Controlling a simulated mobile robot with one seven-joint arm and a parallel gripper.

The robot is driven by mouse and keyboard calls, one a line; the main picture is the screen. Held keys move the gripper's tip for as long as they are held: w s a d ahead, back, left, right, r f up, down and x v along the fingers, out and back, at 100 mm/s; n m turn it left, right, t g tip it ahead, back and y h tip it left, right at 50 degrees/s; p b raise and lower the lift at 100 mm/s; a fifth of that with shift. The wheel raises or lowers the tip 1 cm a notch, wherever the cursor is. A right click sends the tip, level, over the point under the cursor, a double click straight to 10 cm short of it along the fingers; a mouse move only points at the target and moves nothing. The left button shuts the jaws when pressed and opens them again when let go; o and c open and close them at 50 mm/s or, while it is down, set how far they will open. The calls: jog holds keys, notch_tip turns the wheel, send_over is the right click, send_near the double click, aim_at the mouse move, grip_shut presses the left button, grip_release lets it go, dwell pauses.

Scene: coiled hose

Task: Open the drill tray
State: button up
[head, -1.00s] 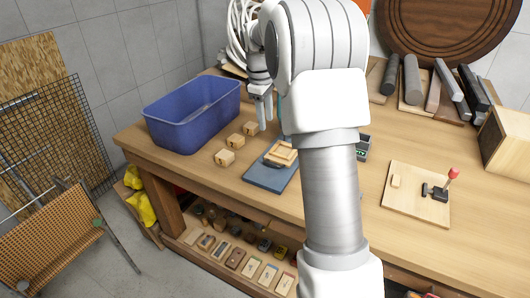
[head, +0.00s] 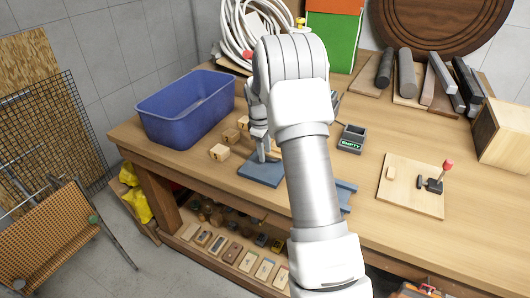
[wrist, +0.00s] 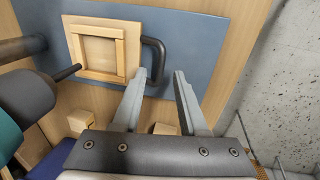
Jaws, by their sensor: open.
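A square pale wooden tray with a raised frame (wrist: 100,48) and a dark curved handle (wrist: 160,62) on its right side shows in the wrist view; I take it to be the drill tray. It lies on a blue-grey board (wrist: 208,28), which also shows in the head view (head: 258,172). My gripper (wrist: 168,74) is open, its two grey fingers apart with nothing clearly held. In the head view my gripper (head: 263,152) is over the board, and my arm hides most of the tray.
A blue bin (head: 185,108) and several small wooden blocks (head: 219,152) stand left of the board. A dark device reading EMPTY (head: 351,139) stands to the right, with a wooden panel with a red-knobbed lever (head: 410,185) beyond. A dark rod and cylinder (wrist: 40,88) flank the tray.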

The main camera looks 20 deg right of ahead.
jog(key=shift+d+f, duration=0.1)
jog(key=shift+f, duration=0.35)
jog(key=shift+c, duration=0.2)
grip_shut()
dwell(1.0)
